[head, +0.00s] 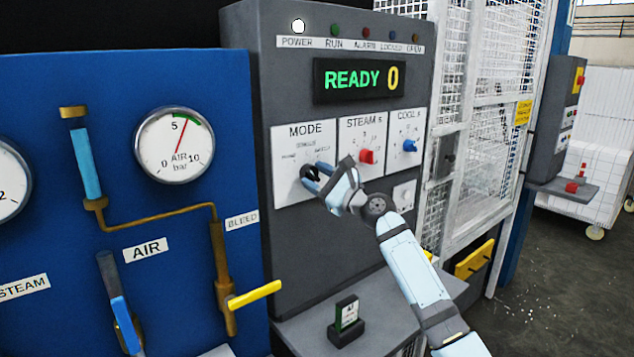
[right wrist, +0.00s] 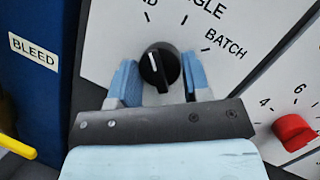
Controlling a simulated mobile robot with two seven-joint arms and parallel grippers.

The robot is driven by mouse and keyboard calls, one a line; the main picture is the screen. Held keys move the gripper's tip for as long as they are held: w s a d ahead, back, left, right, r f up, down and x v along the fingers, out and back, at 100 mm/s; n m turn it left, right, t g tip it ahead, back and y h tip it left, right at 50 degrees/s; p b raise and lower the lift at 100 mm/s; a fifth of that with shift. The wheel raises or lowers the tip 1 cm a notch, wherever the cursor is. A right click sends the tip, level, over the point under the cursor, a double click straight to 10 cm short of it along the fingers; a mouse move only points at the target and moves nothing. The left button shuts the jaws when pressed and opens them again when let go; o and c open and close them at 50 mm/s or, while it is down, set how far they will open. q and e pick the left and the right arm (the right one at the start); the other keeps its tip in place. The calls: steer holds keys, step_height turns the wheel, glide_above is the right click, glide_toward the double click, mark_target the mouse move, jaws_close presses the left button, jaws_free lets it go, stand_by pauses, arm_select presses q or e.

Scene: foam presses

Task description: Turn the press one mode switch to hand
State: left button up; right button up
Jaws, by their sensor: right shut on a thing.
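The mode switch is a black knob with a white pointer line (right wrist: 153,62) on the white MODE plate (head: 290,190) of the grey press panel. My right gripper (head: 318,176) is shut on this knob, one light-blue finger on each side, as the right wrist view (right wrist: 158,82) shows. The pointer line leans up and slightly left, roughly toward the tick under a cut-off label ending in D. The tick beside BATCH (right wrist: 224,47) is to the right. In the head view the gripper covers part of the plate. My left gripper is not in view.
A red STEAM knob (head: 367,156) and a blue COOL knob (head: 410,145) sit right of the MODE plate. The display (head: 360,80) reads READY 0. A blue panel with pipes and a yellow BLEED handle (head: 254,294) stands left. A shelf (head: 300,335) juts out below.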

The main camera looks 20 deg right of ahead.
steer(key=shift+n, duration=0.4)
steer(key=o, duration=0.9)
steer(key=shift+s+d+f, duration=0.2)
steer(key=shift+s+d, duration=0.05)
steer(key=shift+s, duration=0.1)
steer(key=b+v, duration=0.2)
steer(key=v, duration=1.1)
steer(key=shift+r+b, duration=0.2)
steer(key=shift+b, duration=0.1)
